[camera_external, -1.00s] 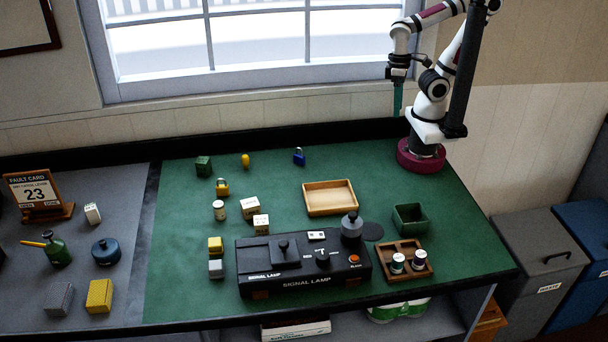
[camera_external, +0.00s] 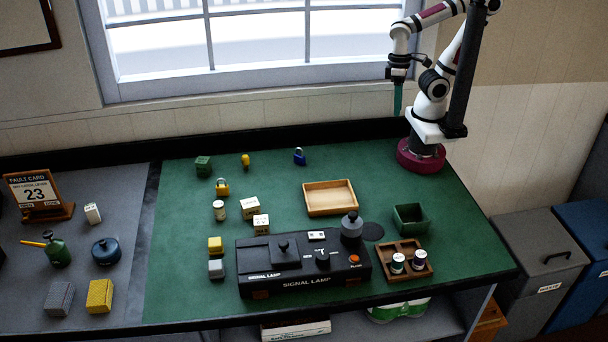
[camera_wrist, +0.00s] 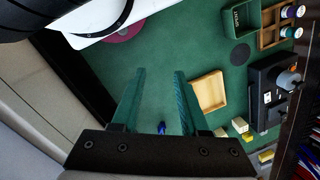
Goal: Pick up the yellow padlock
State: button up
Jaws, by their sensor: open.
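The yellow padlock (camera_external: 222,187) stands on the green mat left of centre, behind a small jar and beside a cream block, in the external view. I cannot make it out in the wrist view. A blue padlock (camera_external: 299,157) stands near the back of the mat; it also shows in the wrist view (camera_wrist: 162,128), between my fingers but far below them. My gripper (camera_external: 398,100) hangs high above the back right of the mat, well to the right of the yellow padlock. In the wrist view my gripper (camera_wrist: 158,75) has its two green fingers apart with nothing between them.
A wooden tray (camera_external: 330,212), a black signal lamp box (camera_external: 304,284) and a green bin (camera_external: 410,232) stand on the mat. A small yellow object (camera_external: 245,161) and a green cube (camera_external: 203,167) are near the yellow padlock.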

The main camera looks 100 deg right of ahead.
jog(key=w+a+f+n+t, duration=0.1)
jog(key=w+a+f+t, duration=0.1)
jog(key=w, duration=0.7)
jog(key=w+a+f+n+t, duration=0.1)
jog(key=w+a+t, duration=0.15)
jog(key=w, duration=0.65)
jog(key=w+a+f+n+t, duration=0.1)
jog(key=w+a+f+t, duration=0.15)
jog(key=w, duration=0.65)
jog(key=n+t+h, duration=0.3)
jog(key=t+h, duration=0.1)
jog(key=t, duration=0.3)
send_near(222, 187)
jog(key=s+r, duration=0.6)
jog(key=s, duration=0.1)
jog(key=x, duration=1.5)
jog(key=shift+w+a+f, duration=0.3)
jog(key=shift+f, duration=0.1)
grip_shut()
